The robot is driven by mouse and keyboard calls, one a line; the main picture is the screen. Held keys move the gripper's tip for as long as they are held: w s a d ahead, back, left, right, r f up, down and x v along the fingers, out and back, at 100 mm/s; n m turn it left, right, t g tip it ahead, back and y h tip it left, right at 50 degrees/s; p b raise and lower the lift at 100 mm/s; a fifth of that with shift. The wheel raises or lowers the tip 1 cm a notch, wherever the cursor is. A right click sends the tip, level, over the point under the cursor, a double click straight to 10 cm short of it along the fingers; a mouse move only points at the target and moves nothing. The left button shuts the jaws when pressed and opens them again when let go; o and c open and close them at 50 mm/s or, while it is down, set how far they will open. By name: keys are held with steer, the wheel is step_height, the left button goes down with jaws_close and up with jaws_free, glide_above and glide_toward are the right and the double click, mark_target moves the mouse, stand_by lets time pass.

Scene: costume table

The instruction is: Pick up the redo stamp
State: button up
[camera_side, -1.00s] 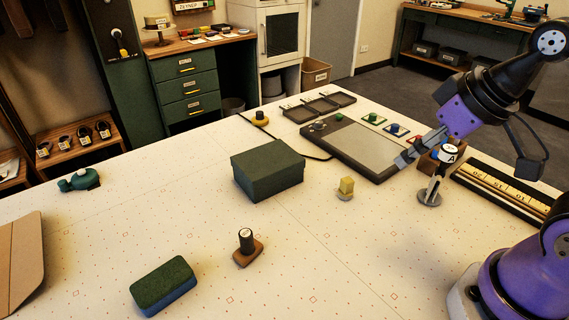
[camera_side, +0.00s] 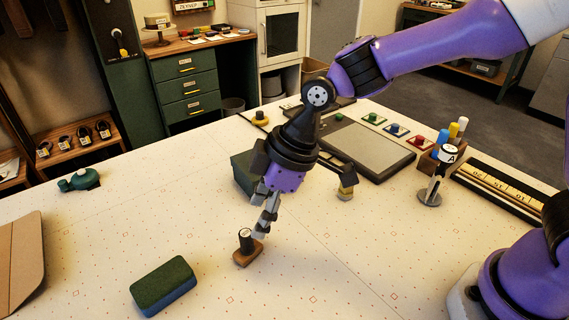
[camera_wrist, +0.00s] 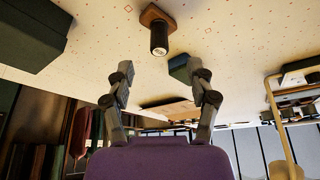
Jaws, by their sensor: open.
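A stamp (camera_side: 246,246) with a dark upright handle, a pale round top and a brown wooden base stands on the table; the lettering on its top is too small to read. It also shows at the top of the wrist view, where the stamp's dark handle (camera_wrist: 158,38) points toward the camera. My gripper (camera_side: 264,226) is just above and to the right of the handle in the side view. In the wrist view my gripper (camera_wrist: 160,66) has its two fingers spread apart with nothing between them, and the stamp lies beyond the fingertips.
A dark green box (camera_side: 242,172) stands behind my gripper, partly hidden. A green and blue block (camera_side: 163,286) lies at the front left of the stamp. A yellow stamp (camera_side: 345,194) and a white-topped stand (camera_side: 430,196) are to the right. Table around the stamp is clear.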

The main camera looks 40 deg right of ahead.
mark_target(249, 233)
steer(key=x, duration=0.7)
steer(key=shift+w+f, duration=0.1)
steer(key=shift+f, duration=0.25)
steer(key=shift+c, duration=0.4)
jaws_close()
